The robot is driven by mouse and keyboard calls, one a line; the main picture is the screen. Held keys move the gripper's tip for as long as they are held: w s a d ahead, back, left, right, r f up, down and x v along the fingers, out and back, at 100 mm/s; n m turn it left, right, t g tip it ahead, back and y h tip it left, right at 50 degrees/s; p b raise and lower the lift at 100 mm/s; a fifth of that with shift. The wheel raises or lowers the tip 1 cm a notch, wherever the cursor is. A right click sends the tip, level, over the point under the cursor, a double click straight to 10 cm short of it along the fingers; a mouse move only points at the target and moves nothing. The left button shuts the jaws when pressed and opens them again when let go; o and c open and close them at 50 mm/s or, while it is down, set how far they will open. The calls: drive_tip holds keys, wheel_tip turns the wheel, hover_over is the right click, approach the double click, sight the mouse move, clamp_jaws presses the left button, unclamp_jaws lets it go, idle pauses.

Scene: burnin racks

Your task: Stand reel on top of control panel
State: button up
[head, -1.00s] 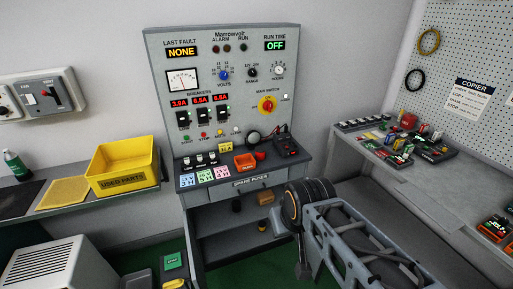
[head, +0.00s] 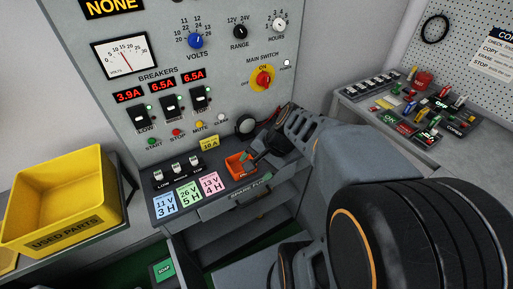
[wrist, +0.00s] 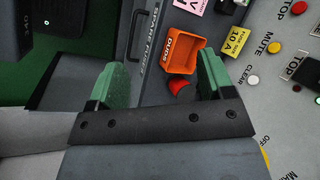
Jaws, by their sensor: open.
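The control panel (head: 222,75) is a tall grey board with a dial, breakers and a red main switch above a narrow ledge. My gripper (wrist: 162,80) reaches down over this ledge, its green fingers wide apart. A small red piece (wrist: 180,89) lies between the fingers, nearer the right one and beside the orange DUDS bin (wrist: 184,50). Its full shape is partly hidden, and I cannot tell whether it is the reel. A dark round thing with a pale face (head: 245,124) is at the panel's foot. In the head view, my arm hides much of the ledge's right end.
The orange bin (head: 239,164) stands on the ledge near coloured cards (head: 188,194). A yellow used-parts bin (head: 62,243) is on the left bench. The right bench (head: 382,132) holds several small parts. An open shelf lies under the ledge.

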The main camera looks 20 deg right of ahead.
drive_tip(key=w+d+f+m+t+y+b, duration=0.15)
drive_tip(key=w+d+f+m+t, duration=0.25)
drive_tip(key=d+m, duration=0.4)
drive_tip(key=w+d+f+m+t+y+b, duration=0.15)
drive_tip(key=w+d+f+m+t, duration=0.35)
drive_tip(key=m, duration=0.5)
drive_tip(key=shift+m+h, duration=0.4)
drive_tip(key=shift+m, duration=0.2)
drive_tip(key=w, duration=0.1)
drive_tip(key=w+f, duration=0.1)
drive_tip(key=w, duration=0.1)
drive_tip(key=w+a+f, duration=0.1)
drive_tip(key=w, duration=0.1)
drive_tip(key=shift+f, duration=0.15)
drive_tip(key=shift+x, duration=3.05)
drive_tip(key=shift+f, duration=0.15)
drive_tip(key=shift+c, duration=0.4)
drive_tip(key=c, duration=0.8)
